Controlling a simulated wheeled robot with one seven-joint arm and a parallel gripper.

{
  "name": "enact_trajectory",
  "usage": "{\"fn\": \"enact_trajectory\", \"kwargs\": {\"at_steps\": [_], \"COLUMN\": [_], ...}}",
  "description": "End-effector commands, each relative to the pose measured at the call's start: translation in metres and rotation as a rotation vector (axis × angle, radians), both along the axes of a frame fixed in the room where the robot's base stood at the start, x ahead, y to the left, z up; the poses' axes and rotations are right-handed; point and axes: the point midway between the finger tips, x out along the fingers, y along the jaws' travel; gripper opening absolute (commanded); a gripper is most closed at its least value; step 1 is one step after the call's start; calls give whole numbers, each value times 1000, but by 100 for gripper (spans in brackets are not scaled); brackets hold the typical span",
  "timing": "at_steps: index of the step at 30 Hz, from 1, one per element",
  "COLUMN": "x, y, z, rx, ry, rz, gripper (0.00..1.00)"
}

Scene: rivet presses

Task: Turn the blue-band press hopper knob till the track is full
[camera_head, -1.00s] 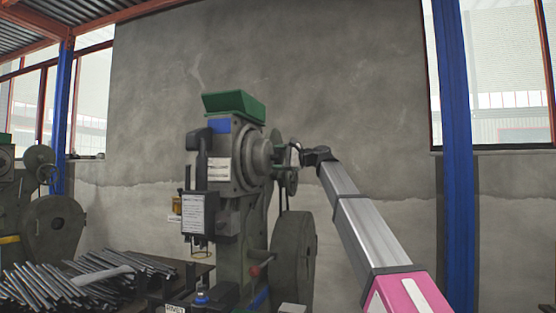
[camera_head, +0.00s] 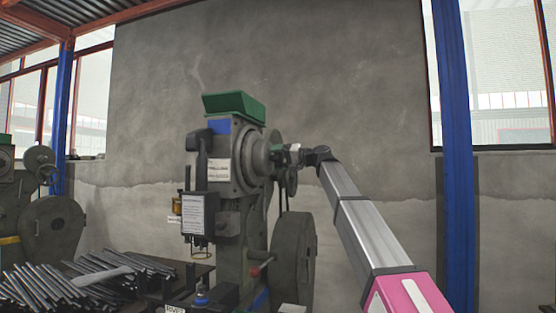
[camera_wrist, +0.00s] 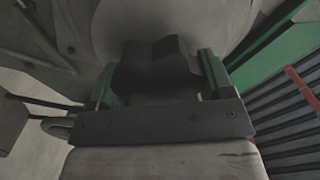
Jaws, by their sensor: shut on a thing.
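The blue-band press (camera_head: 240,190) stands in the middle of the head view, with a green hopper (camera_head: 234,104) on top and a blue band (camera_head: 220,126) below it. My gripper (camera_head: 286,155) is at the right side of the press head, at the end of my arm. In the wrist view my gripper (camera_wrist: 158,75) is shut on a dark lobed knob (camera_wrist: 155,60) in front of a round grey housing. The knob is too small to make out in the head view, and the inside of the hopper and the track's filling cannot be seen.
A large flywheel (camera_head: 294,255) is at the press's lower right, below my arm. Metal rods (camera_head: 50,285) lie on a bench at lower left. Another press (camera_head: 45,215) stands at far left. A blue post (camera_head: 456,150) is at right.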

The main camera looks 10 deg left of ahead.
Motion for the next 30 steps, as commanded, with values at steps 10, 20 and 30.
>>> {"fn": "enact_trajectory", "kwargs": {"at_steps": [10,20,30], "x": [-2,-2,-3], "y": [0,0,0], "z": [-1,-1,-1], "rx": [-27,-46,-54], "ry": [-319,-547,-651], "rz": [1,2,2], "gripper": [50,50,50]}}
